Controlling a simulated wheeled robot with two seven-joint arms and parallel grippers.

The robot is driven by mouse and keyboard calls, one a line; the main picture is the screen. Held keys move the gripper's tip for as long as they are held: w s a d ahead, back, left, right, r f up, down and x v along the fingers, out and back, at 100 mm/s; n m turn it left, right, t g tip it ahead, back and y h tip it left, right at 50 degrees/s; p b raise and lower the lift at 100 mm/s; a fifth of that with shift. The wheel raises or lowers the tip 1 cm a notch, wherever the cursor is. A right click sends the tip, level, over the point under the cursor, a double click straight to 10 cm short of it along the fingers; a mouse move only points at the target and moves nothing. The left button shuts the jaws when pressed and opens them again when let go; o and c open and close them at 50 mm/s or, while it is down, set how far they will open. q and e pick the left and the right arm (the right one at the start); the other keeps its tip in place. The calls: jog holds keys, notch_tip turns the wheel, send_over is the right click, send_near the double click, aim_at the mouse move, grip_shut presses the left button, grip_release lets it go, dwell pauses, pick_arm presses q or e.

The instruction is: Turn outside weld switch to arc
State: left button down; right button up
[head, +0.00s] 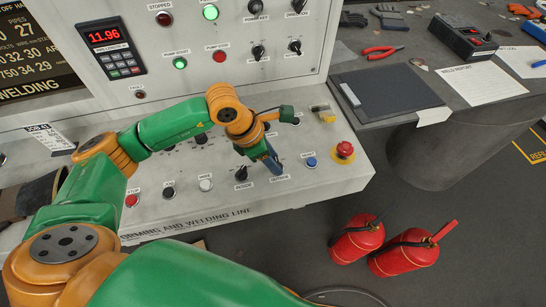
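The sloped control panel (330,180) has a row of controls along its front. A black rotary switch (241,174) stands above a label that seems to read INSIDE. To its right is a label (279,178) that seems to read OUTSIDE. My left gripper (272,164) points down just above that label, and its blue finger part covers the spot where the outside switch would be. I cannot tell whether it touches the switch or how far its fingers are apart. The switch's setting is hidden. My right gripper is not in view.
Right of my gripper are a blue button (310,162) and a red mushroom button (344,151). A white button (205,184) is to the left. The upright panel (215,85) with knobs and lamps stands behind. Two fire extinguishers (357,240) stand on the floor at lower right.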

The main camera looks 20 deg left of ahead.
pick_arm(q)
jog(key=shift+f+m+b, duration=0.2)
jog(key=shift+m+b, duration=0.3)
jog(key=shift+b, duration=0.25)
jog(key=shift+w+m+g+h+b, duration=0.25)
jog(key=shift+m+g+b, duration=0.35)
jog(key=shift+m+b, duration=0.55)
jog(key=m+g+b, duration=0.1)
jog(key=m+b, duration=0.1)
jog(key=m, duration=0.1)
jog(key=shift+b, duration=0.3)
jog(key=shift+w+a+r+m+g+b, duration=0.1)
jog(key=shift+m+g+b, duration=0.2)
jog(key=shift+m, duration=0.35)
jog(key=shift+r+m+g+b, duration=0.1)
jog(key=shift+m+g+b, duration=0.2)
jog(key=shift+m, duration=0.3)
jog(key=shift+c, duration=2)
grip_release()
